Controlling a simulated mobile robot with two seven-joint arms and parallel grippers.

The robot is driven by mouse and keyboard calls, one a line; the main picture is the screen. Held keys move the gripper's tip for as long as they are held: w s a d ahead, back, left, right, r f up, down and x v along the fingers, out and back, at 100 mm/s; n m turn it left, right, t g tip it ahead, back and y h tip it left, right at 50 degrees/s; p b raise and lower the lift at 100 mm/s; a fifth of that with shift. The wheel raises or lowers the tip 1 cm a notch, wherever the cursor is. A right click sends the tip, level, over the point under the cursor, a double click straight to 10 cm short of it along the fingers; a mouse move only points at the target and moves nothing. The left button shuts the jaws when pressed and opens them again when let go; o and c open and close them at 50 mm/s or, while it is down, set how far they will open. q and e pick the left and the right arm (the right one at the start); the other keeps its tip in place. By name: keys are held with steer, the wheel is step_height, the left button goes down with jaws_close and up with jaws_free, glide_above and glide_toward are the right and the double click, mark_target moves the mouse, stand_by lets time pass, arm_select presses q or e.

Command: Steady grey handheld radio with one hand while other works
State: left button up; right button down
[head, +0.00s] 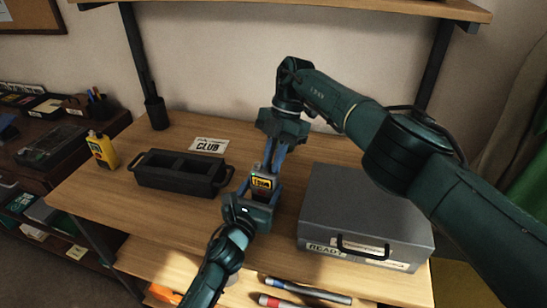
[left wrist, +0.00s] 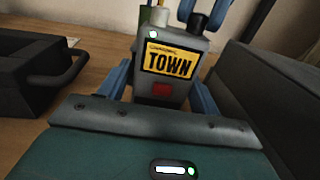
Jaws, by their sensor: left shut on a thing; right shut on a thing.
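The grey handheld radio (head: 262,186) stands upright near the middle of the table, with a yellow label reading TOWN. It also shows in the left wrist view (left wrist: 164,88), with a red patch under the label and knobs on its top. My left gripper (head: 256,197) comes from the front and is shut on the radio's lower body, a blue finger on each side. My right gripper (head: 272,168) reaches down from above and is shut at the radio's top, apparently on a knob (left wrist: 197,27). Its fingers hide much of that knob.
A black compartment tray (head: 180,182) sits left of the radio; a large grey case (head: 365,205) stands close on the right. A CLUB card (head: 208,145) lies behind. A yellow radio (head: 101,150) stands at the left edge. Markers (head: 305,290) lie on the lower front shelf.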

stand_by(0.3)
steer(key=c, duration=1.4)
jaws_free()
